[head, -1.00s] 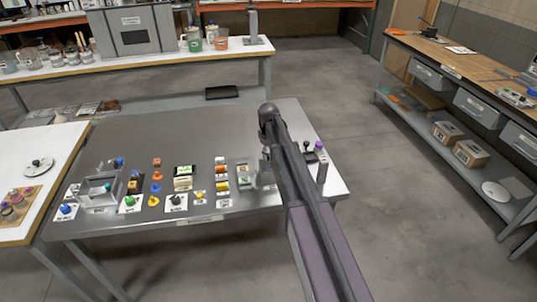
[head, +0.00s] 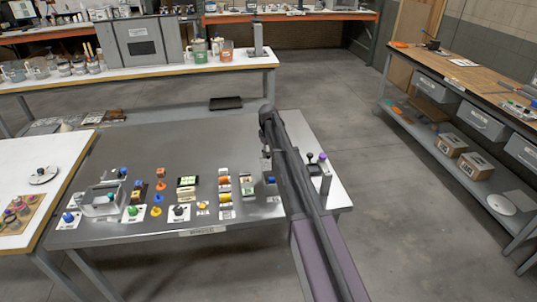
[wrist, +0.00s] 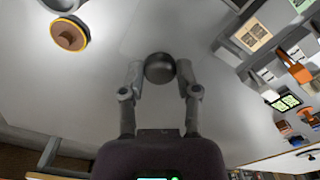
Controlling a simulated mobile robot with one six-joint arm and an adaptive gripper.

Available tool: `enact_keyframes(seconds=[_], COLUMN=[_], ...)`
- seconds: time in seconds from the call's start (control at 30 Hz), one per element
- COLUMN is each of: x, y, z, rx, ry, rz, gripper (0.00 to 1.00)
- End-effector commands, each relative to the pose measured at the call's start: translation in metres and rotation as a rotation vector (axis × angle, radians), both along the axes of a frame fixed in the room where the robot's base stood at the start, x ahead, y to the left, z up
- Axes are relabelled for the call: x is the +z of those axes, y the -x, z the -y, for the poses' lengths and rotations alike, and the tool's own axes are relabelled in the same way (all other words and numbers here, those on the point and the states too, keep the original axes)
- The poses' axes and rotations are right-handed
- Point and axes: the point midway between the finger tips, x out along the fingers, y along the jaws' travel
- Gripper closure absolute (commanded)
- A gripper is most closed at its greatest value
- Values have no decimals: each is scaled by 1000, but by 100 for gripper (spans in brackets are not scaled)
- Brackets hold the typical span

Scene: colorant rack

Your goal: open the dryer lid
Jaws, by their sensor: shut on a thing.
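My gripper (wrist: 159,92) is shut on a dark round knob (wrist: 159,68) in the wrist view, with one fingertip on each side of it. A smooth pale grey surface lies behind the knob. I cannot tell whether this surface is the dryer lid or the tabletop. In the head view my gripper (head: 267,160) is over the right part of the grey metal table (head: 180,145), and my arm hides part of what is there. No dryer can be made out for certain.
Several small coloured parts on cards, such as a yellow-and-orange stack (head: 225,195), stand along the table's front. A black-knobbed stick (head: 310,158) stands right of my arm. A back bench (head: 100,77) holds jars and a grey box (head: 143,42).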

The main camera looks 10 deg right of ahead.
Motion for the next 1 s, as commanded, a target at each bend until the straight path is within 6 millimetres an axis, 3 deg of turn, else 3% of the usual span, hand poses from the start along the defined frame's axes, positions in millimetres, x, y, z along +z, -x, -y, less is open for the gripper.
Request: enact_keyframes(seconds=[0.03,0.13,0.67,1.0], x=[0,0,0,0], y=[0,0,4,33], z=[0,0,0,1], rx=[1,1,0,-1], ry=[-1,-1,0,0], rz=[1,1,0,0], gripper=[52,24,24,24])
